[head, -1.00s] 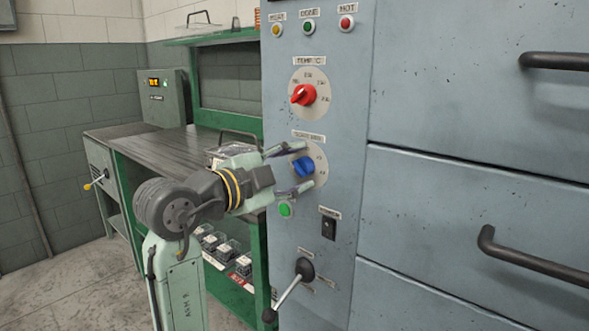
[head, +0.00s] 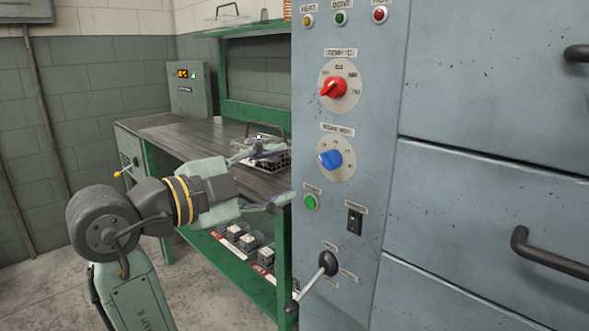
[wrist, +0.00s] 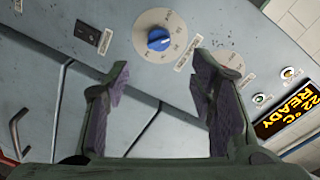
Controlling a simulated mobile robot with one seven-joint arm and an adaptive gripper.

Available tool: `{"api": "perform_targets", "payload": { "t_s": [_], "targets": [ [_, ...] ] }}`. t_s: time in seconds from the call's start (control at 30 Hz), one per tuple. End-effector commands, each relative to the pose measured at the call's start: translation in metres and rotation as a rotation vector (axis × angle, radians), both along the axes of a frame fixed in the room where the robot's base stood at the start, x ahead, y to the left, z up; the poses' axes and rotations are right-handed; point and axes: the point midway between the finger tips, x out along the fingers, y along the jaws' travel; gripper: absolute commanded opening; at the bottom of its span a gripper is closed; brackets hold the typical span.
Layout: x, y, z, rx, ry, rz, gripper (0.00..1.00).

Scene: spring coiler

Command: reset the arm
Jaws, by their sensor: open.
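My gripper (head: 268,178) is open and empty in the head view, just left of the grey cabinet's control panel (head: 310,130). Its two fingers point right toward the panel. In the wrist view the open fingers (wrist: 160,105) frame bare panel below the blue knob (wrist: 159,39). The blue knob (head: 329,159) also shows in the head view, right of the fingertips and apart from them. A red temperature knob (head: 334,88) sits above it. A green button (head: 310,202) and a black switch (head: 354,220) are lower on the panel.
A lever with a black knob (head: 327,263) sticks out low on the panel. Drawer handles (head: 540,250) project at right. A green workbench (head: 190,135) with a tray (head: 265,152) stands behind my gripper. In the wrist view a display (wrist: 290,115) reads 22 °C READY.

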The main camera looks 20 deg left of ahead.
Motion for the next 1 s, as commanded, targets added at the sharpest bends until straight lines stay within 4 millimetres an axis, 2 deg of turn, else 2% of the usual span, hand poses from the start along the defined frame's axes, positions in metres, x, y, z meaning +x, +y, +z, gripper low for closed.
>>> {"api": "perform_targets", "payload": {
  "t_s": [0.2,0.67,0.73,0.87,0.93,1.0],
  "targets": [
    [-0.008,0.003,0.0,0.001,0.0,-0.001,0.5],
    [-0.007,0.003,0.001,0.0,-0.001,0.0,0.5],
    [-0.004,0.009,0.008,-0.047,-0.031,0.043,0.5],
    [0.002,0.043,0.04,-0.249,-0.187,0.221,0.5],
    [-0.007,0.072,0.063,-0.396,-0.333,0.347,0.5],
    [-0.029,0.102,0.085,-0.529,-0.513,0.464,0.5]
  ]
}}
